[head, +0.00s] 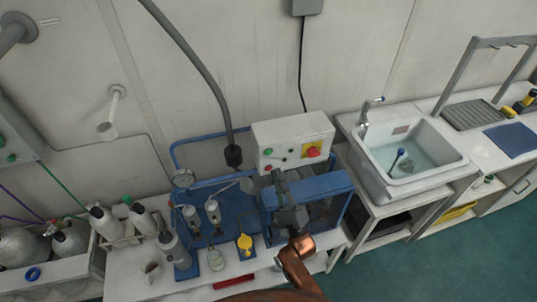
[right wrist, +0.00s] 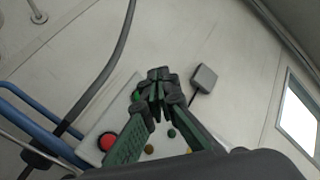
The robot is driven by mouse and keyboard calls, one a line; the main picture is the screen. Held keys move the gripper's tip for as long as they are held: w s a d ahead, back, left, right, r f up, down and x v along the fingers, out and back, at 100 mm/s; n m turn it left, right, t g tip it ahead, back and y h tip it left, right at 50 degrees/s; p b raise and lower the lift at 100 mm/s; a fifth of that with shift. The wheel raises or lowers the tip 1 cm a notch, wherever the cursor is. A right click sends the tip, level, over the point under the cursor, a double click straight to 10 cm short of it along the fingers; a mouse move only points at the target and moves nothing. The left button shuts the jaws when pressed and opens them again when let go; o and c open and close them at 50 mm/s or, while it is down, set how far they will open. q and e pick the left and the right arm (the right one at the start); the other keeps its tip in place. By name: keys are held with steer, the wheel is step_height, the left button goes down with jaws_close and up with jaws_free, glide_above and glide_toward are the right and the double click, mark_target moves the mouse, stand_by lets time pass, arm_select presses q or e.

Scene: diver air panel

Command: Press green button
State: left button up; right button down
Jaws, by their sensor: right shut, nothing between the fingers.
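The white control box (head: 292,130) stands at the back of the blue-framed bench. On its front, a green button (head: 267,152) sits at the left and a red button (head: 312,152) on a yellow plate sits at the right. My right gripper (head: 278,178) is shut and empty, just in front of the box's lower left part. In the right wrist view its closed fingertips (right wrist: 158,76) cover part of the box face. Contact with a button cannot be told. My left gripper is out of view.
A blue frame (head: 325,184) lies close under my right gripper. A thick grey hose (head: 205,75) hangs beside the box. A sink (head: 408,158) is at the right.

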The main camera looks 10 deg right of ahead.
mark_target(268, 153)
arm_select(q)
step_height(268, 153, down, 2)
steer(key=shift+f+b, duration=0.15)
steer(key=shift+b, duration=0.8)
arm_select(e)
steer(key=w, duration=0.6)
steer(key=shift+a, duration=0.1)
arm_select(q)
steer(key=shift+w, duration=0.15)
arm_select(e)
steer(key=shift+w, duration=0.1)
steer(key=shift+w, duration=0.3)
